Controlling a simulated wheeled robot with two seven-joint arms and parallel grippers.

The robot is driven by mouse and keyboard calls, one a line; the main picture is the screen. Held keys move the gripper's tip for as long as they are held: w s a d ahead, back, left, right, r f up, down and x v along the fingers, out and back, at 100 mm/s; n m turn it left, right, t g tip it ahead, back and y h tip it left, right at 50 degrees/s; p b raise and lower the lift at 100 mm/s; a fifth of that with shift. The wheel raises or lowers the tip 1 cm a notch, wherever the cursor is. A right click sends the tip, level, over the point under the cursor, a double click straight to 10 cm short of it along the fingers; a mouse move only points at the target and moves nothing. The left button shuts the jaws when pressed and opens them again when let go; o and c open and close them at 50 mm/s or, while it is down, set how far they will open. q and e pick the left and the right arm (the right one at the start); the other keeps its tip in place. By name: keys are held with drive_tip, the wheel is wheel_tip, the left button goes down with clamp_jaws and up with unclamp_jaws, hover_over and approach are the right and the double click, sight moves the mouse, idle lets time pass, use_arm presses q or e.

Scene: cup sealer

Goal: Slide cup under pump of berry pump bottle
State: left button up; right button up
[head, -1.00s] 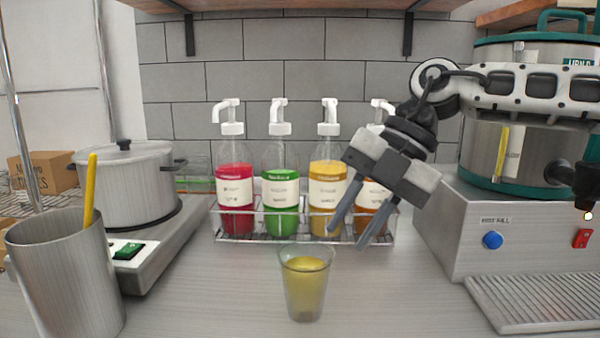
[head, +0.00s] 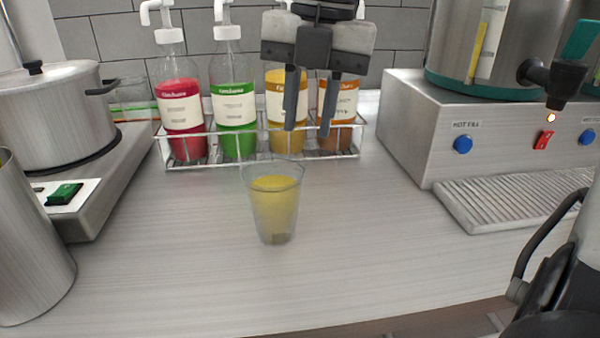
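A clear cup (head: 272,207) with yellow liquid stands upright on the counter, in front of the bottle rack. The red pump bottle (head: 180,112), which looks like the berry one, stands at the rack's left end; its label is too small to read. Its white pump spout (head: 150,12) points left. The cup stands to the right of this bottle and nearer to me. My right gripper (head: 307,130) is open and empty, fingers pointing down, behind and above the cup. It partly hides the yellow and orange bottles. My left gripper is out of view.
Green (head: 233,108), yellow (head: 282,140) and orange (head: 342,98) bottles share the wire rack (head: 260,160). A pot (head: 50,110) on a burner and a metal container (head: 25,245) are left. A dispenser (head: 410,130) with drip tray (head: 520,190) is right. Counter around the cup is clear.

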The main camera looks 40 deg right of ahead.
sight(298, 198)
drive_tip(key=f, duration=0.8)
drive_tip(key=w+f, duration=0.1)
drive_tip(key=f, duration=0.3)
drive_tip(key=shift+w+a+f, duration=0.1)
drive_tip(key=shift+a+f, duration=0.05)
drive_tip(key=shift+a, duration=0.25)
clamp_jaws()
